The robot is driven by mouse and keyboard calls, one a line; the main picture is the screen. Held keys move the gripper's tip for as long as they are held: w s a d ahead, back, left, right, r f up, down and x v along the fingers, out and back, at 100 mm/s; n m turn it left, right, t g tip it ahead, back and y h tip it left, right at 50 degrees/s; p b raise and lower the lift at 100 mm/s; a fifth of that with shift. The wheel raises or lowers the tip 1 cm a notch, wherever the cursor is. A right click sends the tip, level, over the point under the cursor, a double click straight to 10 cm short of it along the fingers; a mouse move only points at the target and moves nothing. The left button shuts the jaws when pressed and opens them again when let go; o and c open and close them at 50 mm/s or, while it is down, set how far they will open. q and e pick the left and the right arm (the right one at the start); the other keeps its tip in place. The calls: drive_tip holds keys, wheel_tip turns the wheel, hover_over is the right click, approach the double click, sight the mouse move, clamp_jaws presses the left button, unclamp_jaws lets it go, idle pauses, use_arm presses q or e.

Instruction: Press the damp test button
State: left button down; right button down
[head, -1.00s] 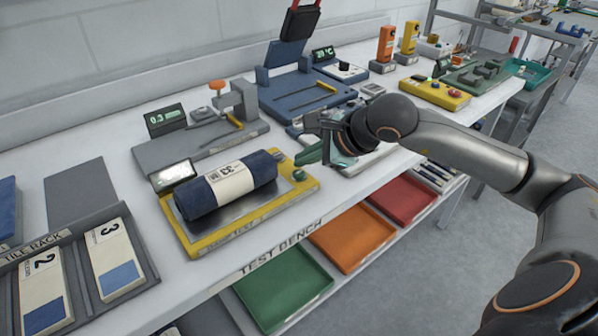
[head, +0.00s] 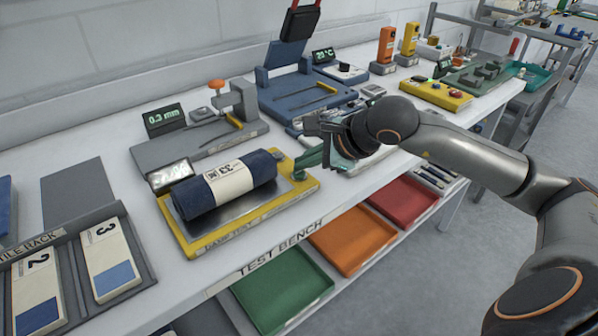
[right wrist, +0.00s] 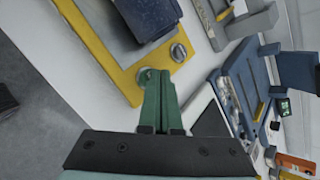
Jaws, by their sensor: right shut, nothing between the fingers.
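The damp test unit is a yellow-framed tray (head: 235,236) on the bench, with "DAMP TEST" on its front edge. A dark blue roll (head: 205,196) with a white label lies on its metal plate, and a small lit display (head: 171,176) stands at its back left. My right gripper (head: 300,170) is shut and empty, its green fingers pointing down at the tray's right corner. In the right wrist view its fingertips (right wrist: 150,76) overlap a round button (right wrist: 143,77) on the yellow frame; I cannot tell whether they touch. A silver round knob (right wrist: 178,52) sits beside it. My left gripper is out of view.
A grey gauge stand (head: 200,140) with a display reading 0.3 mm is behind the tray. A blue press (head: 300,95) stands behind my right gripper. A tile rack (head: 75,262) is at left. Coloured trays, one green (head: 282,288), lie on the shelf below.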

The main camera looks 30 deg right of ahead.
sight(305, 179)
drive_tip(key=shift+f+b, duration=0.4)
drive_tip(key=shift+r, duration=0.2)
idle(0.5)
drive_tip(key=shift+r+p, duration=0.55)
drive_tip(key=shift+r, duration=0.2)
wheel_tip(305, 179, up, 5)
drive_tip(key=p, duration=0.3)
idle(0.6)
drive_tip(key=shift+s, duration=0.1)
